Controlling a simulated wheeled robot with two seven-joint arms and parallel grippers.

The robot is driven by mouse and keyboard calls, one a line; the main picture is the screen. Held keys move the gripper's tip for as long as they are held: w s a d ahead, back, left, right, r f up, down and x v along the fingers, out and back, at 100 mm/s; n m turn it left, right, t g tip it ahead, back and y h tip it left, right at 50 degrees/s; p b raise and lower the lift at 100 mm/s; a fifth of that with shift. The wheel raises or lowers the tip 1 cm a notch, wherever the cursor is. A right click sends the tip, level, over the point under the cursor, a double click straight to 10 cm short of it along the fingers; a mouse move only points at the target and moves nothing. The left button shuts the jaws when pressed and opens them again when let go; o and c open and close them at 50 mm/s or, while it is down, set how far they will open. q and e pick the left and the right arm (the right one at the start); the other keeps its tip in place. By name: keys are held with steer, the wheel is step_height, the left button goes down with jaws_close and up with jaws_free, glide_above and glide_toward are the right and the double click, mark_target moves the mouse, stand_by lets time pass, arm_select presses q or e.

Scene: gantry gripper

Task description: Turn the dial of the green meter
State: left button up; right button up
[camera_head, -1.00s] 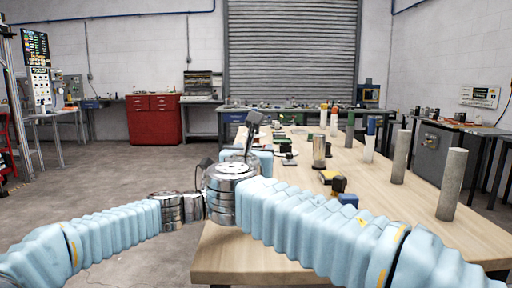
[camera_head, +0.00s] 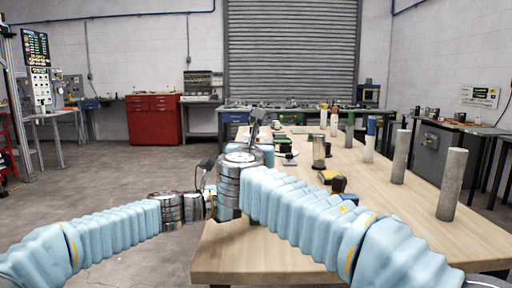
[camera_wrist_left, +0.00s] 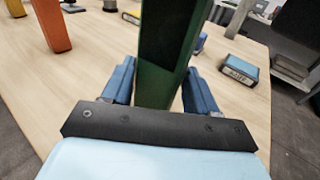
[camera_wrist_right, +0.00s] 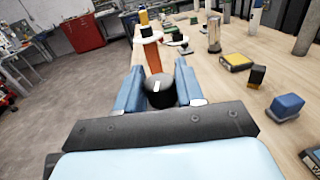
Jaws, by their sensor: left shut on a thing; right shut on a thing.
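The green meter (camera_wrist_left: 165,50) shows as a tall dark green body in the left wrist view. My left gripper (camera_wrist_left: 157,88) has its blue fingers on either side of it and is shut on it. In the right wrist view a round black dial (camera_wrist_right: 159,92) with a white mark sits between the blue fingers of my right gripper (camera_wrist_right: 159,86), which is shut on it. In the head view both grippers and the meter are mostly hidden behind my wrists; I cannot make out the dial there.
The long wooden table (camera_head: 400,225) carries several small objects. Grey cylinders (camera_head: 452,184) stand along its right side. A blue block (camera_wrist_right: 287,105) and a yellow-and-black box (camera_wrist_right: 236,61) lie right of my right gripper. An orange piece (camera_wrist_right: 152,55) stands just beyond the dial.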

steer(key=n+y, duration=0.2)
steer(key=y, duration=0.1)
steer(key=shift+d, duration=0.2)
steer(key=n+y, duration=0.2)
steer(key=y, duration=0.1)
steer(key=shift+a+n+g+y, duration=0.2)
steer(key=shift+n+g+y, duration=0.15)
steer(key=shift+y, duration=0.35)
steer(key=o, duration=0.9)
steer(key=shift+o, duration=0.2)
steer(key=v, duration=1.2)
steer(key=shift+f, duration=0.1)
